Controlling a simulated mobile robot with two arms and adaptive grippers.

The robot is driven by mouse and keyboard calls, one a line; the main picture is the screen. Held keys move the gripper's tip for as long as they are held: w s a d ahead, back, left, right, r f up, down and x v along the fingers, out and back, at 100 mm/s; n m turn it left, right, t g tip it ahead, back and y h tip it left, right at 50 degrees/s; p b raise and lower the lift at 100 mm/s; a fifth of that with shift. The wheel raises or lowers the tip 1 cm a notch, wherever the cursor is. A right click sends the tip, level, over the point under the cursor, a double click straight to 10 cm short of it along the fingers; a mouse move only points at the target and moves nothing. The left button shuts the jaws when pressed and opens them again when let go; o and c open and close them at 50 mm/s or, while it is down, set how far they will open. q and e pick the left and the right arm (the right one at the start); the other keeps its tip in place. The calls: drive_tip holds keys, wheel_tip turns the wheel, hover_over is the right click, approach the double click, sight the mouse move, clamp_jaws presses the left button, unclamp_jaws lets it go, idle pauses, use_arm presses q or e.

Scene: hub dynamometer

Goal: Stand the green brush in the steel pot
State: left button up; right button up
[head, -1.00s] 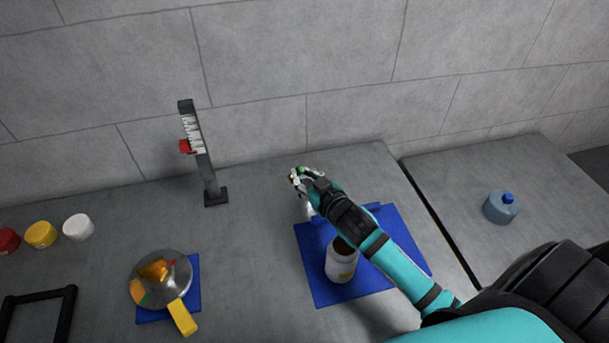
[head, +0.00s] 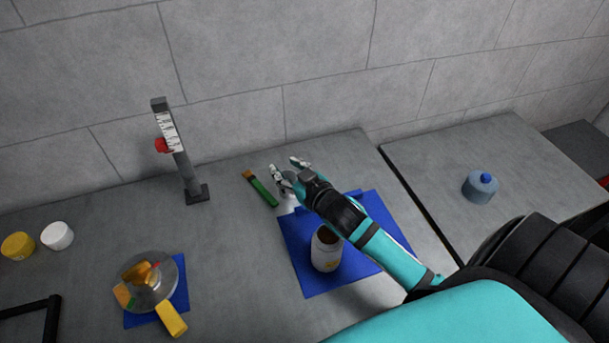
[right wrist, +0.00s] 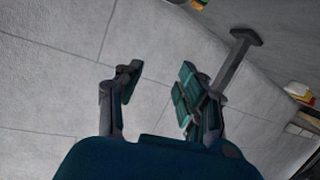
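The green brush (head: 263,190) lies flat on the grey bench, its brown end toward the back left. My right gripper (head: 284,167) is just to the right of it, open and empty. In the right wrist view the fingers (right wrist: 160,85) stand apart with nothing between them. A shiny metal thing (head: 287,198) shows partly below the right gripper, by the blue mat; it may be the steel pot, but the gripper and arm hide most of it. My left gripper is not in view.
A dark post with a scale (head: 185,165) stands left of the brush. A shiny round dish (head: 165,275) with coloured pieces is at lower left. A blue-grey bottle (head: 480,188) stands right.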

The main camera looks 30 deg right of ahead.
drive_tip(key=b+v, duration=0.1)
drive_tip(key=v, duration=0.9)
drive_tip(key=shift+s, duration=0.25)
